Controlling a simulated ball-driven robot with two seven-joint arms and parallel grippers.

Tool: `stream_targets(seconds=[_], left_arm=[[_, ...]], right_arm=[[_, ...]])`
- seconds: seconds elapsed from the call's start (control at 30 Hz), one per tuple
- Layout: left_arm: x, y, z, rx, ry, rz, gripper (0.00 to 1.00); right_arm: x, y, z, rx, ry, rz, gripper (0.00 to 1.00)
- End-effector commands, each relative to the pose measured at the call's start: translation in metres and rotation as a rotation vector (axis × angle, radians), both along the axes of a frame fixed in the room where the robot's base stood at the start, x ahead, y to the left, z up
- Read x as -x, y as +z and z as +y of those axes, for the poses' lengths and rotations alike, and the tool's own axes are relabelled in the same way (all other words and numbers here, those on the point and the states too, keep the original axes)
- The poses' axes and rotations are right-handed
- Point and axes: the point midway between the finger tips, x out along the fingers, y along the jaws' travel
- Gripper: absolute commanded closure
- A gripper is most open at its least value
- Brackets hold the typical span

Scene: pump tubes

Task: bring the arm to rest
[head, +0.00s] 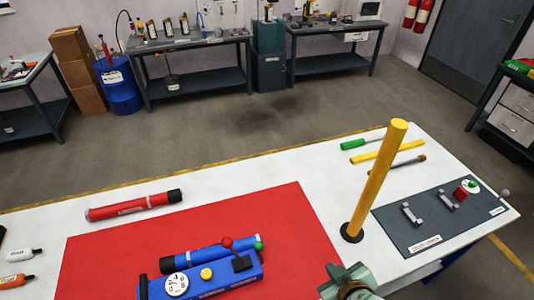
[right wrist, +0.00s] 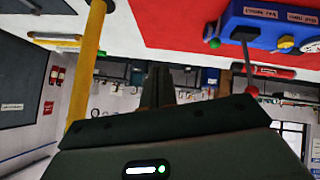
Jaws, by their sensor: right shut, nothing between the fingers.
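My right gripper (head: 347,272) shows at the bottom edge of the head view, right of the blue pump unit (head: 212,282) and in front of the foot of the upright yellow post (head: 375,180). In the right wrist view its dark fingers (right wrist: 158,88) are together with nothing between them. That view is upside down, with the table at the top, the yellow post (right wrist: 87,60) at the left and the blue unit (right wrist: 268,24) at the upper right. Most of the right arm is out of view. My left gripper is in neither view.
The blue unit with its gauge and red-knobbed lever stands on a red mat (head: 300,225). A red tube (head: 134,206) lies behind it. A dark panel with brackets (head: 412,240) lies right of the post. Loose rods (head: 401,165) lie behind. White table (head: 240,186) between is bare.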

Motion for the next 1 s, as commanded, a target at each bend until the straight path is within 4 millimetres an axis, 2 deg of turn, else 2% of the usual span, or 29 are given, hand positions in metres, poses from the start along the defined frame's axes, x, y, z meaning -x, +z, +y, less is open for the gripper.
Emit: stream_targets(seconds=[0.03, 0.1, 0.2, 0.47, 0.67, 0.87, 0.97, 1.0], left_arm=[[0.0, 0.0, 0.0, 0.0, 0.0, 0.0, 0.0], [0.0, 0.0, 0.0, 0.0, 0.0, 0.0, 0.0], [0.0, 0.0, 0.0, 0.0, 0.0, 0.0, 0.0], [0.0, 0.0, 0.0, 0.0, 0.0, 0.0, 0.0], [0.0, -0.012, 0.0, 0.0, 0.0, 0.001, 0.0], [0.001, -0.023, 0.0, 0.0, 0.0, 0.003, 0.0], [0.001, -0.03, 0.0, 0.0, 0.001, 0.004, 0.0], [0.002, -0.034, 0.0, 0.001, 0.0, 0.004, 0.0]], right_arm=[[0.006, 0.011, -0.019, 0.069, -0.02, 0.015, 1.0], [0.015, 0.023, -0.044, 0.167, -0.042, 0.042, 1.0], [0.028, 0.04, -0.075, 0.283, -0.07, 0.081, 1.0], [0.069, 0.08, -0.141, 0.526, -0.138, 0.199, 1.0], [0.061, 0.008, -0.128, 0.473, -0.097, 0.253, 1.0], [0.063, -0.071, -0.114, 0.404, -0.065, 0.314, 1.0], [0.07, -0.121, -0.107, 0.359, -0.051, 0.355, 1.0], [0.076, -0.144, -0.103, 0.339, -0.047, 0.376, 1.0]])
